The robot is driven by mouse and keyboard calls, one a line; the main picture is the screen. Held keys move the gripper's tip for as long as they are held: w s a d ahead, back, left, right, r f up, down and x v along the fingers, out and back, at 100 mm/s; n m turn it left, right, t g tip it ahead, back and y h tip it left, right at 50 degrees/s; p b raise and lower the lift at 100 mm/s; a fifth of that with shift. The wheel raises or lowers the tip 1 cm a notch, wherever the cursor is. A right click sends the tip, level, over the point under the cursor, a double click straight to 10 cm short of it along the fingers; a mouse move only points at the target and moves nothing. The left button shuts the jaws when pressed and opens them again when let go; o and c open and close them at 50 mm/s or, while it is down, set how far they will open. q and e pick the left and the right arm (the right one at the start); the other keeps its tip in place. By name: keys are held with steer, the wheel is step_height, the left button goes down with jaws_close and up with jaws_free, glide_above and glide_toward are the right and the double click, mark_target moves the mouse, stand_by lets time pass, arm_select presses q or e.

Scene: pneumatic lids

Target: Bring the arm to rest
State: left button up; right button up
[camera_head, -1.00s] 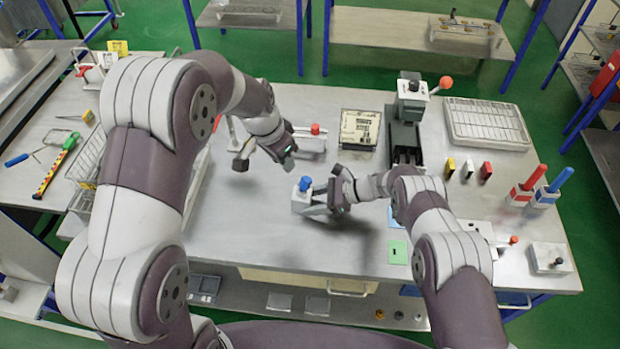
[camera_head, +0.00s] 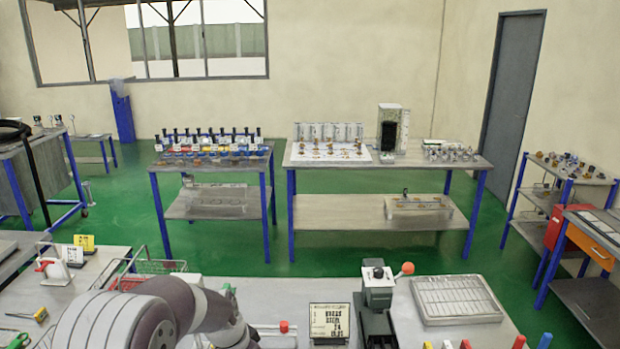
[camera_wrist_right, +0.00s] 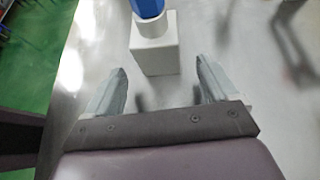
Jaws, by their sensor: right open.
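In the right wrist view my right gripper (camera_wrist_right: 160,68) has its two grey fingers spread wide with nothing between them. A white block (camera_wrist_right: 154,55) with a blue knob (camera_wrist_right: 147,7) stands just beyond the fingertips on the grey bench. The fingers look apart from it. In the head view my left arm (camera_head: 130,318) comes in at the lower left, and its gripper is not in view. My right arm does not show in the head view.
The bench (camera_head: 275,293) crosses the bottom of the head view. A grey press (camera_head: 378,285) with an orange-red ball, a ribbed tray (camera_head: 458,300) and a printed counter card (camera_head: 329,322) stand on it. Two tables (camera_head: 165,183) (camera_head: 300,160) stand beyond on green floor.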

steer(key=v, duration=0.9)
steer(key=w+d+r+m+t+h+b, duration=0.4)
steer(key=w+r+m+t, duration=0.5)
steer(key=m, duration=0.8)
steer(key=s+d+r+m+h+b, duration=0.2)
steer(key=d+r+m+h, duration=0.3)
steer(key=m, duration=0.6)
arm_select(q)
steer(key=s+a+f+n, duration=0.2)
steer(key=s, duration=0.4)
steer(key=s+a+f+n+y+b, duration=0.1)
steer(key=s+f+n, duration=0.1)
steer(key=s, duration=0.5)
steer(key=s+a+f+n+g+b, duration=0.1)
steer(key=s+a+f+n, duration=0.1)
steer(key=s, duration=0.4)
steer(key=shift+s+a+n+y, duration=0.3)
steer(key=shift+a+n+y, duration=0.1)
steer(key=shift+n, duration=0.3)
arm_select(e)
steer(key=s+d+f+m+g+h, duration=0.1)
steer(key=s+d+m+g, duration=0.1)
steer(key=s+m, duration=1.1)
steer(key=s+d+f+m+g+h, duration=0.1)
steer(key=s+m+g, duration=0.4)
steer(key=s+m, duration=0.8)
steer(key=s+d+h, duration=0.1)
steer(key=s+d, duration=0.1)
steer(key=s, duration=0.4)
